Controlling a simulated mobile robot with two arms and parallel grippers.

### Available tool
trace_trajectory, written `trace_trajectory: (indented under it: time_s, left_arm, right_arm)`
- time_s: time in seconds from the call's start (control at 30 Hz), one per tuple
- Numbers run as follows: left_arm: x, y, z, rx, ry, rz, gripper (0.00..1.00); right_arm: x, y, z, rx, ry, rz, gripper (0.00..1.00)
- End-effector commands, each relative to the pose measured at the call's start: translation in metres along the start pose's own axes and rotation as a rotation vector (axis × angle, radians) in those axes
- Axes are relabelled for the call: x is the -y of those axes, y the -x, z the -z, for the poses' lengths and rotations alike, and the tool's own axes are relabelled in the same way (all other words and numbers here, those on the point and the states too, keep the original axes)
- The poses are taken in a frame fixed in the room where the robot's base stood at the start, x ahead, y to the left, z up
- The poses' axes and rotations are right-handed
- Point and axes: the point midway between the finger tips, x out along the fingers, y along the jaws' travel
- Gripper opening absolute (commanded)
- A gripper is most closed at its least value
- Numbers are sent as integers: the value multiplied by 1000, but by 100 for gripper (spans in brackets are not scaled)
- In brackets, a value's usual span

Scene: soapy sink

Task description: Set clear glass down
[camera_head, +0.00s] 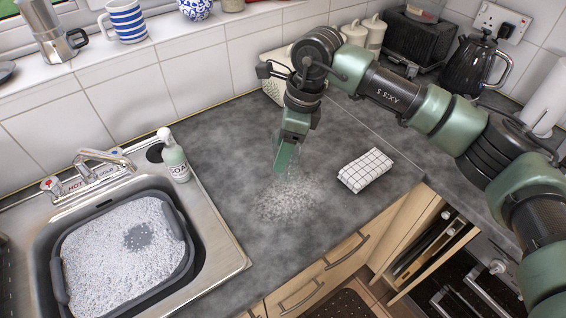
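My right gripper (287,160) comes in from the right and points down above the grey worktop (235,150). Its green fingers overlap in this view, so the gap between them is hidden. A faint, see-through shape, apparently the clear glass (291,188), shows just under and beside the fingertips. Its outline blends into a pale speckled patch (285,203) on the worktop. I cannot tell whether the glass touches the worktop or is gripped. My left gripper is not in view.
A checked folded cloth (365,170) lies right of the gripper. At left, a grey basin of suds (125,255) sits in the steel sink, with a soap bottle (173,157) behind. A kettle (478,65) and toaster (418,38) stand at the back right. Worktop left of the gripper is clear.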

Motion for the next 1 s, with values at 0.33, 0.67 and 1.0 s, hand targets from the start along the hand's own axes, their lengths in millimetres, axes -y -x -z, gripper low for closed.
trace_trajectory:
  time_s: [0.33,0.67,1.0]
  left_arm:
    - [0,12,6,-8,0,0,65]
    - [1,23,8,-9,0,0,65]
    - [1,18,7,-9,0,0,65]
  right_arm:
    - [1,-33,8,1,0,0,0]
    - [2,-68,16,2,1,2,0]
    - [2,-71,18,1,1,1,66]
